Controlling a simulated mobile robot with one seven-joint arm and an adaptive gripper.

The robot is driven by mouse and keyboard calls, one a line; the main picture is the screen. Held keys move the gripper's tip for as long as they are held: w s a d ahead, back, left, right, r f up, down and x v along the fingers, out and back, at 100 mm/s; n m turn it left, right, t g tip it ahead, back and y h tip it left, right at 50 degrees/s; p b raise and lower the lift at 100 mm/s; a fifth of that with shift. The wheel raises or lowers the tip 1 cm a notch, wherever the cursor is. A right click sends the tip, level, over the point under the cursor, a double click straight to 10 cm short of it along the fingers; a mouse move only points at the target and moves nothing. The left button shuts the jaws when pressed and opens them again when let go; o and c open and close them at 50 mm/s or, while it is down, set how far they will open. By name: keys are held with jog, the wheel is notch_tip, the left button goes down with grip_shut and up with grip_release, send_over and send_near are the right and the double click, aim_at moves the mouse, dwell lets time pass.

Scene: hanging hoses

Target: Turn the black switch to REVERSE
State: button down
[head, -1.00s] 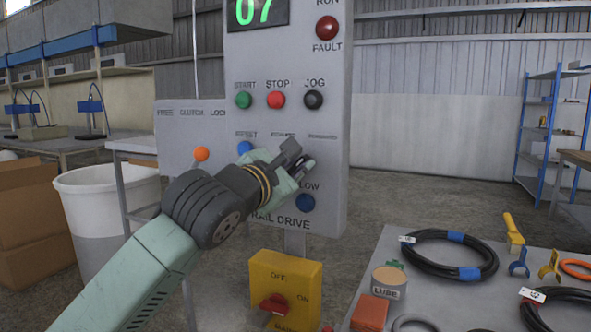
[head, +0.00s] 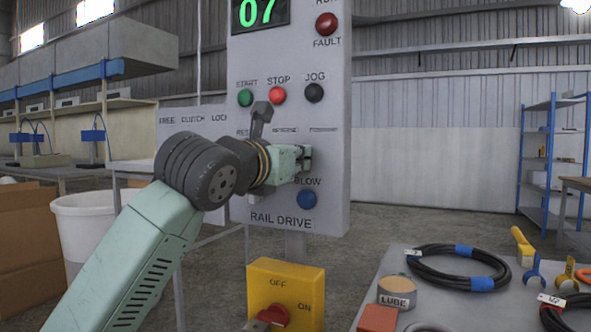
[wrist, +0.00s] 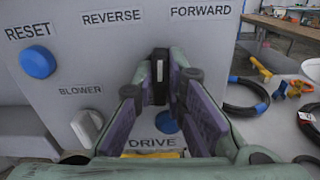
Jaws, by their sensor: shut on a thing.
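The black switch (wrist: 159,62) shows in the wrist view as a dark upright piece between my fingertips, on the grey panel below the REVERSE (wrist: 111,17) and FORWARD (wrist: 200,11) labels. It looks roughly upright, between the two labels, but my fingers cover much of it, so its exact setting is hard to read. My gripper (wrist: 160,88) is shut on it, with one finger on each side. In the head view my gripper (head: 305,158) is up against the panel's right half and hides the switch.
The panel (head: 335,110) also carries START, STOP and JOG buttons, a blue RESET button (wrist: 38,62), a pale BLOWER knob (wrist: 87,127) and a lower blue button (head: 306,199). A yellow switch box (head: 312,277) stands below. A table with hoses (head: 457,267) is at right.

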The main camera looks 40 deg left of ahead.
jog(key=shift+n, duration=0.4)
jog(key=c, duration=1.6)
grip_release()
jog(key=shift+c, duration=0.2)
jog(key=v, duration=1.2)
jog(key=shift+f, duration=0.1)
